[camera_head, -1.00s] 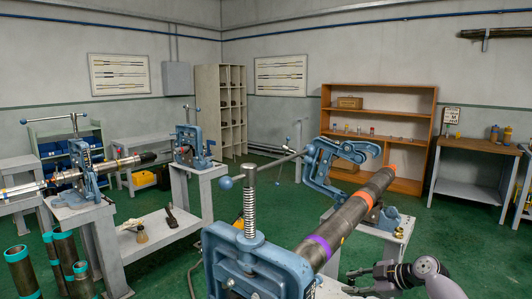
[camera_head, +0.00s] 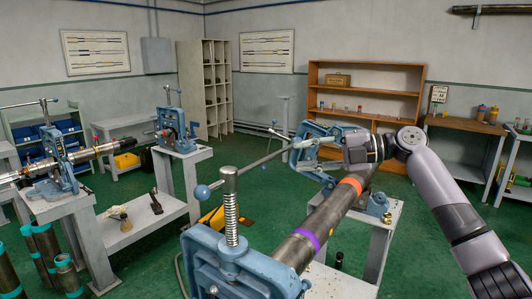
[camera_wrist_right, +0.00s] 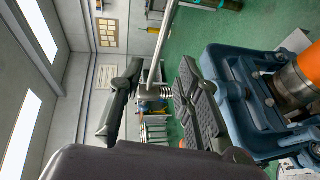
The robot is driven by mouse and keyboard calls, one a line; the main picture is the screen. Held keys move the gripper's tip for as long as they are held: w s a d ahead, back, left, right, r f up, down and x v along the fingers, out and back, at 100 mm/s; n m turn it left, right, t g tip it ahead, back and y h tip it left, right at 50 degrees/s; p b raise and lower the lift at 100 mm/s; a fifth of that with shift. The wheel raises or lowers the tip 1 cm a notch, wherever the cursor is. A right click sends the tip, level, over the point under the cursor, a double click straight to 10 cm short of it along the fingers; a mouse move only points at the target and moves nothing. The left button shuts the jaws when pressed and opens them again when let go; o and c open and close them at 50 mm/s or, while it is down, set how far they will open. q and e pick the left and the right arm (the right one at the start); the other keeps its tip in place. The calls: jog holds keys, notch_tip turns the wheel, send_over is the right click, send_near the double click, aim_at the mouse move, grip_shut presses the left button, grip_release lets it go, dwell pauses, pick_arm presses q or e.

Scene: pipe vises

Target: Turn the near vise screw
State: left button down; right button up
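The near vise (camera_head: 240,265) is blue and stands at the bottom centre of the head view. Its threaded screw (camera_head: 232,220) rises upright, with a bar handle (camera_head: 207,190) ending in a blue ball. A dark pipe (camera_head: 325,215) with purple and orange bands runs from it to another blue vise (camera_head: 310,155), whose yoke is tilted. My right gripper (camera_head: 350,150) is beside that farther yoke, its fingertips partly hidden in the head view. In the right wrist view, its fingers (camera_wrist_right: 160,100) are spread apart. A silver screw and rod (camera_wrist_right: 155,75) show between or beyond them; contact is unclear. My left gripper is not in view.
Another pair of blue vises (camera_head: 175,130) on grey stands holds a pipe at left. Several teal-ended pipes (camera_head: 45,255) stand at lower left. A wooden shelf (camera_head: 365,75) and workbench (camera_head: 470,122) are at the back. Green floor is open between them.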

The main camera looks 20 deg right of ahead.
aim_at(270, 159)
jog(key=p+x, duration=0.3)
jog(key=x, duration=0.6)
jog(key=shift+w+a+f, duration=0.1)
jog(key=shift+w+a, duration=0.1)
jog(key=shift+a, duration=0.05)
grip_shut()
dwell(0.5)
